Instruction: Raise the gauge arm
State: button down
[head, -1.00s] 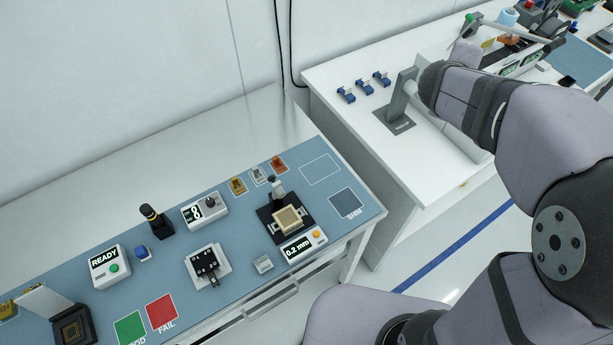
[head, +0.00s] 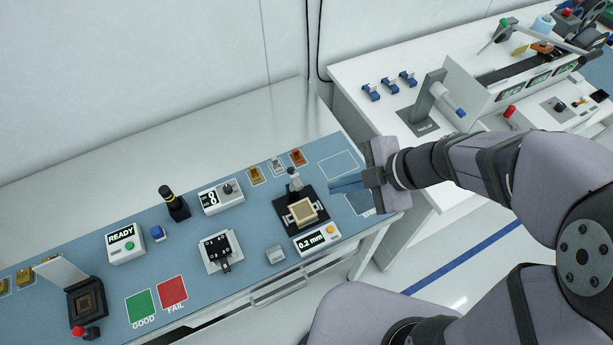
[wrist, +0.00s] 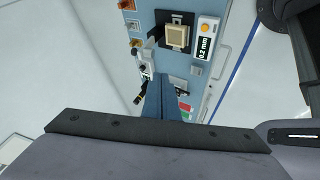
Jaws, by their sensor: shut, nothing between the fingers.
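The gauge (head: 283,212) is a black base with a tan square block (head: 303,210) on it, on the blue mat. A small grey gauge arm with a dark part (head: 294,180) stands at its back edge; I cannot tell its exact angle. The readout (head: 316,240) in front shows 0.2 mm. My gripper (head: 333,187), with blue fingers, is shut and empty, to the right of the gauge arm and apart from it. In the wrist view the fingers (wrist: 160,78) point toward the bench, with the tan block (wrist: 176,36) beyond them.
Three small clips (head: 276,166) lie behind the gauge. A black fixture on a white plate (head: 221,251) and a dial box (head: 221,198) stand to its left. A second white bench (head: 385,115) with a grey post (head: 428,100) is at the back right.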

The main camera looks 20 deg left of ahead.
jog(key=b, duration=0.3)
send_near(292, 182)
notch_tip(292, 182, down, 4)
jog(key=s, duration=0.3)
jog(key=shift+w+a+r+p, duration=0.15)
jog(key=shift+w+a+p, duration=0.4)
jog(key=shift+w+a, duration=0.2)
jog(key=shift+w+a+r+p, duration=0.15)
jog(key=shift+w+a+p, duration=0.35)
jog(key=shift+w+a, duration=0.25)
jog(key=shift+w, duration=0.1)
jog(key=shift+w+a+r+p, duration=0.45)
jog(key=shift+w+a+p, duration=0.15)
jog(key=shift+p, duration=0.6)
jog(key=shift+w+a+f, duration=0.15)
jog(key=shift+w, duration=0.05)
jog(key=shift+s, duration=0.1)
